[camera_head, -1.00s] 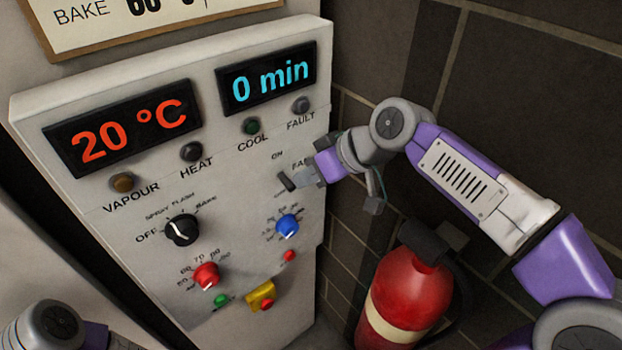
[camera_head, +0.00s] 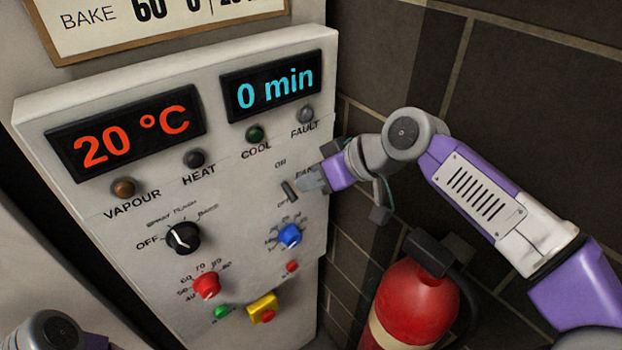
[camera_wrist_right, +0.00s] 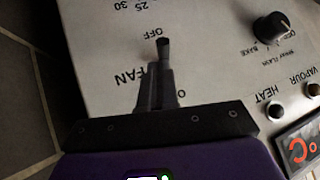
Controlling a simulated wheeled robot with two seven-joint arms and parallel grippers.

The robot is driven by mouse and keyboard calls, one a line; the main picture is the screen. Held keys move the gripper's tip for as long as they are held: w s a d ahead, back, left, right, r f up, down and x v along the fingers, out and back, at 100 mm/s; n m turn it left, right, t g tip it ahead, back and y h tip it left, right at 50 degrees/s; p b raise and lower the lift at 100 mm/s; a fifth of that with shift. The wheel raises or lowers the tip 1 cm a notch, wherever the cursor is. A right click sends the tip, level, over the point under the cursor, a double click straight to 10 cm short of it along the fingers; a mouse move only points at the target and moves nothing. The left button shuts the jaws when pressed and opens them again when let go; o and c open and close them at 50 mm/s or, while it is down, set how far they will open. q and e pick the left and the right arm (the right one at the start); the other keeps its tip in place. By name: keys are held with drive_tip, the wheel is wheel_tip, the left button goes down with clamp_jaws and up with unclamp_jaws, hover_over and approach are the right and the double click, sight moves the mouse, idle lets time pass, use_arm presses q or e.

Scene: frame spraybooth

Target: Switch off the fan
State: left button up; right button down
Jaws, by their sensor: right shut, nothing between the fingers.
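The fan switch (camera_head: 289,190) is a small dark toggle lever on the right side of the pale control panel, between its ON and OFF labels. In the right wrist view the lever (camera_wrist_right: 163,48) slants with its tip near the OFF label. My right gripper (camera_head: 310,181) is shut and empty, just right of the lever in the head view, partly covering the FAN label. In the wrist view its fingertips (camera_wrist_right: 158,72) are close to the lever's base; I cannot tell whether they touch. My left gripper is not in view; only part of that arm shows at bottom left.
Near the switch are a blue knob (camera_head: 289,236), a black knob (camera_head: 183,238), a red knob (camera_head: 206,286) and a yellow-backed red button (camera_head: 263,309). A red fire extinguisher (camera_head: 415,300) stands right of the panel by the dark tiled wall (camera_head: 540,90).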

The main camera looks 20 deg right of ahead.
drive_tip(key=w+d+p+v, duration=0.1)
drive_tip(key=d+p+v, duration=0.1)
drive_tip(key=v, duration=1.1)
drive_tip(key=shift+w+p, duration=0.2)
drive_tip(key=shift+p, duration=0.3)
drive_tip(key=shift+f, duration=0.1)
